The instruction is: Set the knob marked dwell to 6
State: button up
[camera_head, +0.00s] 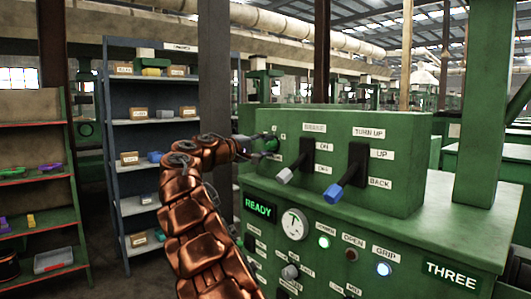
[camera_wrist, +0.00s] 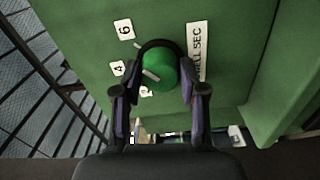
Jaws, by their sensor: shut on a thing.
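The dwell knob (camera_wrist: 160,72) is round and green with a pale pointer line. It sits on the green panel, beside a label (camera_wrist: 198,50) of which "ELL SEC" can be read. The pointer faces left, roughly toward the label 4 (camera_wrist: 118,68). The label 6 (camera_wrist: 125,30) lies above that, and a lower label is partly hidden by a finger. My gripper (camera_wrist: 160,82) is shut on the knob, with one finger on each side. In the head view my gripper (camera_head: 262,147) reaches the left end of the green machine's upper box, at the green knob (camera_head: 272,143).
Right of the knob, two levers stick out of the box, one grey-tipped (camera_head: 285,176) and one blue-tipped (camera_head: 333,192). Below are a READY display (camera_head: 258,207), a dial (camera_head: 294,224) and lit buttons. A grey shelf (camera_head: 128,180) and a red-green shelf (camera_head: 40,180) stand at left.

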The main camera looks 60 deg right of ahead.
jog(key=shift+f+m, duration=0.1)
jog(key=shift+m, duration=0.2)
jog(key=o, duration=1.1)
jog(key=shift+o, duration=0.2)
jog(key=shift+w+a, duration=0.1)
jog(key=v, duration=1.1)
jog(key=shift+a, duration=0.4)
